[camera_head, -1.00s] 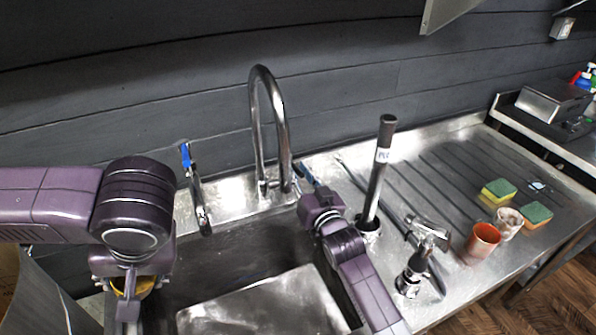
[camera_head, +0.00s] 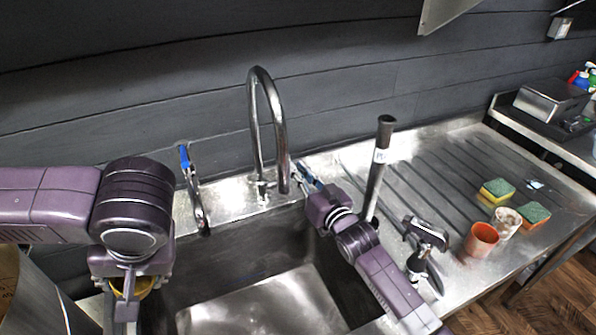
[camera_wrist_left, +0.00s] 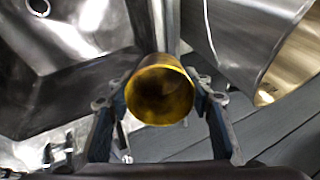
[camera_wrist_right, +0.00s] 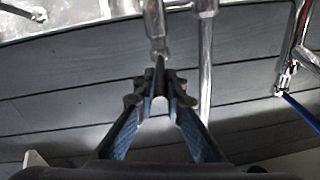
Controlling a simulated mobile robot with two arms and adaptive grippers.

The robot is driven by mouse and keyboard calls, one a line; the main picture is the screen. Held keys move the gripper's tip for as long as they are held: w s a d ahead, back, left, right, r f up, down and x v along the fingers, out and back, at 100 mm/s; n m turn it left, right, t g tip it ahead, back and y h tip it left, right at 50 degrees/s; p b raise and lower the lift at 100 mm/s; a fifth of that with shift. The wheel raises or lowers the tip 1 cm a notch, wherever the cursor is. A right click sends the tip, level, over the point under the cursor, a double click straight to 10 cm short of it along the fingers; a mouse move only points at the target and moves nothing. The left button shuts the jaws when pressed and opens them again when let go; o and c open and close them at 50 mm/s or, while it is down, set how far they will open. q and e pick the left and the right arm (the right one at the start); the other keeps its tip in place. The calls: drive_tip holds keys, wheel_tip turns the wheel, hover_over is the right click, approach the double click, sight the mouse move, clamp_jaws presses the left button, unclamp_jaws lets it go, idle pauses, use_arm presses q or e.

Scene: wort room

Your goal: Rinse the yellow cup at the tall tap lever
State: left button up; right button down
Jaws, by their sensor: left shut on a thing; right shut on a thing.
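The yellow cup (camera_head: 146,286) is in my left gripper (camera_head: 128,292), near the sink's left edge and largely hidden by that gripper in the head view. In the left wrist view the cup (camera_wrist_left: 160,92) sits between the two fingers, its open mouth facing the camera. The tall tap (camera_head: 268,130) arches over the back of the sink (camera_head: 260,305), its spout right of the cup. My right gripper (camera_head: 308,178) is at the tap's right side, shut on the tall tap lever. In the right wrist view the chrome lever (camera_wrist_right: 158,45) meets the closed fingertips.
A blue-handled tap (camera_head: 188,165) stands left of the tall tap. A dark-topped upright pipe (camera_head: 382,150) and a chrome fitting (camera_head: 425,235) are close to my right arm. An orange cup (camera_head: 482,240), a whitish cup (camera_head: 506,222) and sponges (camera_head: 497,190) stand on the drainboard.

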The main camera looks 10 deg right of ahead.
drive_tip(key=shift+d+r, duration=0.1)
idle(0.3)
drive_tip(key=c, duration=2)
unclamp_jaws()
drive_tip(key=v, duration=1.2)
drive_tip(key=shift+d, duration=0.15)
drive_tip(key=shift+w, duration=0.1)
